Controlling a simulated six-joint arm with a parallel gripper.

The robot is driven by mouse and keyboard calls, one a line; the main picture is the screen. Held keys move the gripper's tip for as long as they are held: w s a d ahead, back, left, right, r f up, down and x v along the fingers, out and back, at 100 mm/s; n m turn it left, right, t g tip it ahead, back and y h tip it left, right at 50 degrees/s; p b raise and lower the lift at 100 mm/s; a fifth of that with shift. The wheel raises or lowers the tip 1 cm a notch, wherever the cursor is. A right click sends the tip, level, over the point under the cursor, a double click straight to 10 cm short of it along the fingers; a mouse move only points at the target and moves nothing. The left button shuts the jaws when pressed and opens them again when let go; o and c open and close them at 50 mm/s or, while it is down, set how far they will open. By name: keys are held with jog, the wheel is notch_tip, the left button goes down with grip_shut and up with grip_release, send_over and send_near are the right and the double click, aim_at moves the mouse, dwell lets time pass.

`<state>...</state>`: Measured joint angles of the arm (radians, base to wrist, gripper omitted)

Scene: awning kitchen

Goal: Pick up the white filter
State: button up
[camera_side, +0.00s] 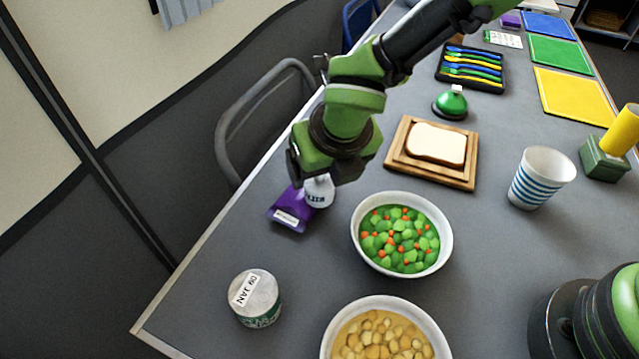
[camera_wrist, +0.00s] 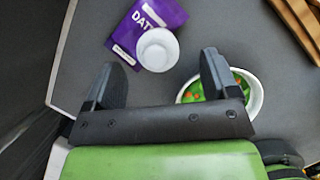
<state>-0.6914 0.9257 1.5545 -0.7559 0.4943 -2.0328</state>
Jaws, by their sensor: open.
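The white filter (camera_side: 319,191) is a small white round thing with dark lettering on its side. It stands near the table's left edge, against or just beside a purple packet. In the wrist view the filter (camera_wrist: 157,49) shows from above as a white round shape, ahead of and between the two fingers. My gripper (camera_wrist: 160,65) is open, with nothing between its fingers. In the side view my gripper (camera_side: 318,168) hangs directly above the filter and hides its top. I cannot tell the exact height gap.
The purple packet (camera_side: 289,210) touches or nearly touches the filter. A bowl of peas and carrots (camera_side: 356,232) stands close on the right, near my right finger in the wrist view. A can (camera_side: 257,299) stands nearer the front. Bread on a wooden board (camera_side: 471,172) lies behind.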

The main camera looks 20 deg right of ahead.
aim_at(318, 180)
jog(key=x, duration=0.5)
jog(key=shift+a+f, duration=0.2)
jog(key=shift+f, duration=0.15)
jog(key=shift+c, duration=0.3)
jog(key=c, duration=1)
jog(key=shift+r, duration=0.15)
jog(key=shift+c, duration=0.2)
